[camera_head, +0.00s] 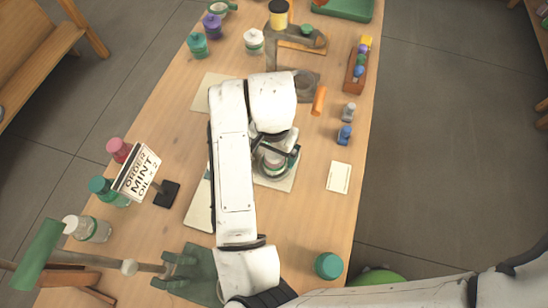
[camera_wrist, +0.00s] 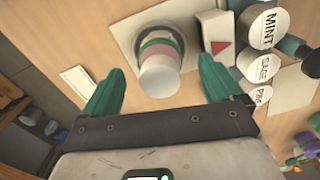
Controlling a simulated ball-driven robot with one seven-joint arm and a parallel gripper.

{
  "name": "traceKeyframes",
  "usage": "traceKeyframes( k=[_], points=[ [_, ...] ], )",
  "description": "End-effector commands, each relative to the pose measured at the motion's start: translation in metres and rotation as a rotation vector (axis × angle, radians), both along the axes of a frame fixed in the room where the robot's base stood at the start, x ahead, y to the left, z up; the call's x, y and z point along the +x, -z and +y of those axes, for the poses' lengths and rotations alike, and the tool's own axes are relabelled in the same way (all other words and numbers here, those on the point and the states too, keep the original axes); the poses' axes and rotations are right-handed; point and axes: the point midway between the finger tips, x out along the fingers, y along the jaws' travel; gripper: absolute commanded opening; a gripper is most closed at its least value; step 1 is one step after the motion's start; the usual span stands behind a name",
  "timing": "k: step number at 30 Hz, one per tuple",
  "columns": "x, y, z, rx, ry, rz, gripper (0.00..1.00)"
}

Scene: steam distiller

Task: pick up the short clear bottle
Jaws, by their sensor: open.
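My gripper (camera_wrist: 160,90) is open, its two green fingers spread to either side of a short round jar or bottle (camera_wrist: 160,74). This has a pale top and green and pink bands, and stands on a dark ring on a pale mat. In the head view it shows (camera_head: 272,162) beside my forearm, partly hidden. The fingers look apart from it. A small greyish clear bottle (camera_head: 349,112) stands at the right table edge. A larger clear bottle with a white cap (camera_head: 85,229) is at the left front. I cannot tell which one the task names.
A small blue bottle (camera_head: 344,135) stands near the grey one. A white card (camera_head: 339,177) lies to the right. An order sign (camera_head: 138,173) and several coloured bottles stand at left. A teal jar (camera_head: 328,265) is at the front right. An orange cylinder (camera_head: 319,100) lies farther back.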

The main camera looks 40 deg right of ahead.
Motion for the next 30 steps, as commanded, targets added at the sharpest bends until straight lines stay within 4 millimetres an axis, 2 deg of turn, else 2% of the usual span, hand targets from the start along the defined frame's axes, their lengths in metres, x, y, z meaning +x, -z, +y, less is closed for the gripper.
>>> traceKeyframes(
  k=[6, 15, 30],
  points=[
    [0.0, 0.026, -0.001, 0.0, -0.002, 0.002, 0.92],
    [0.0, 0.03, -0.001, 0.001, -0.001, 0.0, 0.91],
    [0.0, 0.03, -0.001, 0.0, -0.001, 0.0, 0.43]
  ],
)
